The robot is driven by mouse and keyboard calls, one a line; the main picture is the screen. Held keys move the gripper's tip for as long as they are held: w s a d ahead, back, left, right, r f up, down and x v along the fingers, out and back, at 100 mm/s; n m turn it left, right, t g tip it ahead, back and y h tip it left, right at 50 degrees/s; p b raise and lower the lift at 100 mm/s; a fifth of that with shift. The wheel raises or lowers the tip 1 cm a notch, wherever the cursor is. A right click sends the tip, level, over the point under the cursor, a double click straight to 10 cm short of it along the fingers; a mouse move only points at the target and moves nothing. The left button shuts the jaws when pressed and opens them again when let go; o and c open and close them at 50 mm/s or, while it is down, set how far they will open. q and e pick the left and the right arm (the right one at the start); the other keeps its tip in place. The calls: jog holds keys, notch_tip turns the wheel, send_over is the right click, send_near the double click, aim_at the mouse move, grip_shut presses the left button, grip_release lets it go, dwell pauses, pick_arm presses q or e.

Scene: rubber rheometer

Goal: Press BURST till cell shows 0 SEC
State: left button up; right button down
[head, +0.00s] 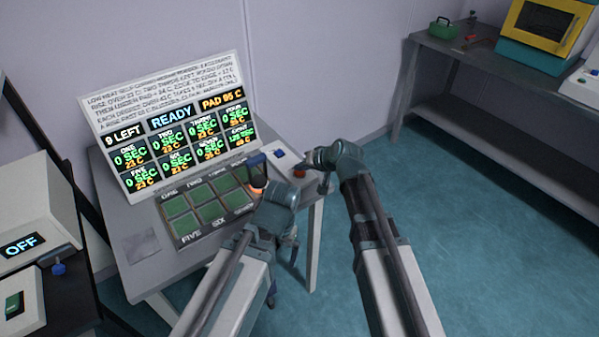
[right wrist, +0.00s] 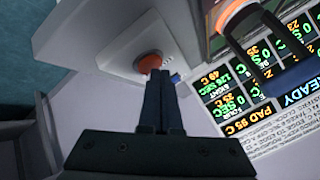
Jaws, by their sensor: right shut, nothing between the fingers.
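The display board (head: 165,125) reads READY and PAD 95 C. Most cells show 0 SEC; the EIGHT cell (right wrist: 235,92) reads about 126 SEC and 49 C. A red-orange button (head: 299,172) sits on a pale box at the table's right end. It also shows in the right wrist view (right wrist: 149,62). No BURST label is readable. My right gripper (head: 322,180) is shut and empty, its fingertips (right wrist: 158,75) at the button's edge; contact is unclear. My left gripper (head: 257,172) is over the pad's right side, beside an orange-banded dark part; its jaws are unclear.
A tray of green pads (head: 205,207) lies before the board. A blue button (head: 279,153) is near the red-orange one. A machine reading OFF (head: 22,245) stands at left. A bench (head: 480,65) with a yellow oven (head: 545,25) stands at back right.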

aim_at(301, 174)
jog(key=shift+f+b, duration=0.35)
jog(key=shift+f, duration=0.1)
dwell(0.3)
jog(key=shift+r, duration=0.1)
jog(key=shift+r+p, duration=0.9)
jog(key=shift+p, duration=0.1)
notch_tip(301, 174, up, 5)
jog(key=p, duration=0.5)
jog(key=shift+r, duration=0.1)
dwell(0.5)
